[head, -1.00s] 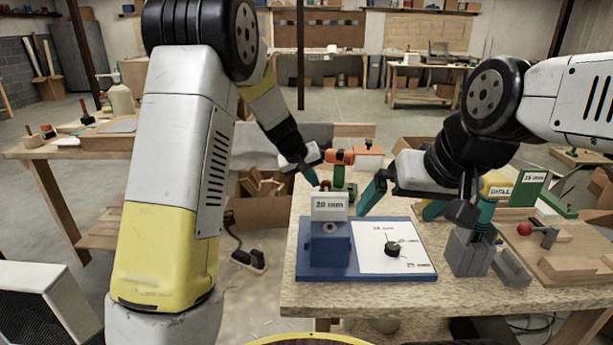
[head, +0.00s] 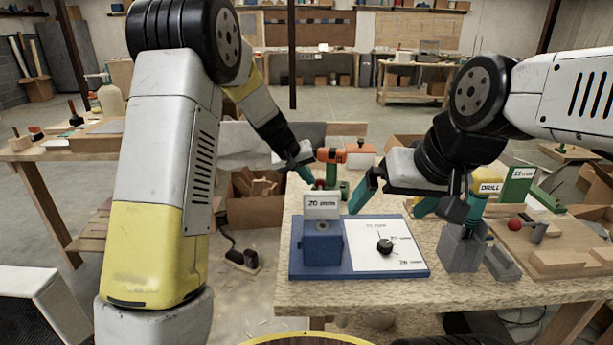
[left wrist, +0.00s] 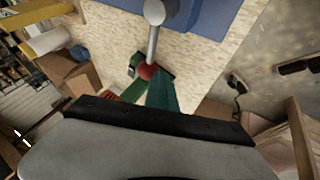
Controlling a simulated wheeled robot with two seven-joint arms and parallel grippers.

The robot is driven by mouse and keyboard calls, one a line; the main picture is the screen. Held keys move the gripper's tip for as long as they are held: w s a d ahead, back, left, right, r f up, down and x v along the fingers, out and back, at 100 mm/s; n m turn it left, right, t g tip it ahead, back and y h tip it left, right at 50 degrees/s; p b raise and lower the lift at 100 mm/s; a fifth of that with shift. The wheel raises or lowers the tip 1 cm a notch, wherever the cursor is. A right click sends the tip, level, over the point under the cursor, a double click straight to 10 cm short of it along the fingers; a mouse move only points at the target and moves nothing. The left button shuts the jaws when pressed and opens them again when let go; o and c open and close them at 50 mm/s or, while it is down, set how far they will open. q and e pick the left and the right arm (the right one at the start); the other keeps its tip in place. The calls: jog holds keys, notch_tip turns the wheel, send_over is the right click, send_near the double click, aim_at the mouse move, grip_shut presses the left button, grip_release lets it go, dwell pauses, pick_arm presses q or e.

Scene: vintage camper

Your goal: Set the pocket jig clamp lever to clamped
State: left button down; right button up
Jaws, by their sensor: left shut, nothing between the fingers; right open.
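The pocket jig (head: 322,246) is a blue block with a "20 mm" plate, on a blue base beside a white dial panel. Its clamp lever is a grey rod (left wrist: 153,42) with a red knob (left wrist: 149,72), reaching away from the blue jig in the left wrist view. In the head view the knob (head: 318,184) shows just behind the plate; the rod is hidden there. My left gripper (head: 307,176) is shut and empty, its teal fingertips close beside the knob; I cannot tell whether they touch. My right gripper (head: 395,200) is open and empty, right of the jig.
A green and orange tool (head: 332,158) stands behind the knob. A yellow "DRILL" driver (head: 487,188) sits in a grey holder (head: 462,250) at right. Farther right, a wooden board carries another red-knobbed lever (head: 515,224). The bench front is clear.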

aim_at(323, 181)
pick_arm(q)
jog(key=d+m, duration=0.1)
jog(key=d+m+g+h, duration=0.1)
jog(key=shift+w+m, duration=0.3)
jog(key=d+m+g, duration=0.2)
jog(key=m, duration=0.1)
jog(key=shift+d+m+h, duration=0.25)
jog(key=shift+m+h, duration=0.05)
jog(key=shift+h, duration=0.1)
jog(key=shift+s+d+m+g, duration=0.4)
jog(key=shift+d+m+g, duration=0.25)
jog(key=shift+m, duration=0.3)
jog(key=shift+s+d+m+g, duration=0.4)
jog(key=shift+d+m+g, duration=0.15)
jog(key=shift+d+m, duration=0.3)
jog(key=shift+s+d+m+g, duration=0.4)
jog(key=shift+d+m+g, duration=0.25)
jog(key=shift+m, duration=0.35)
jog(key=shift+s+d, duration=0.1)
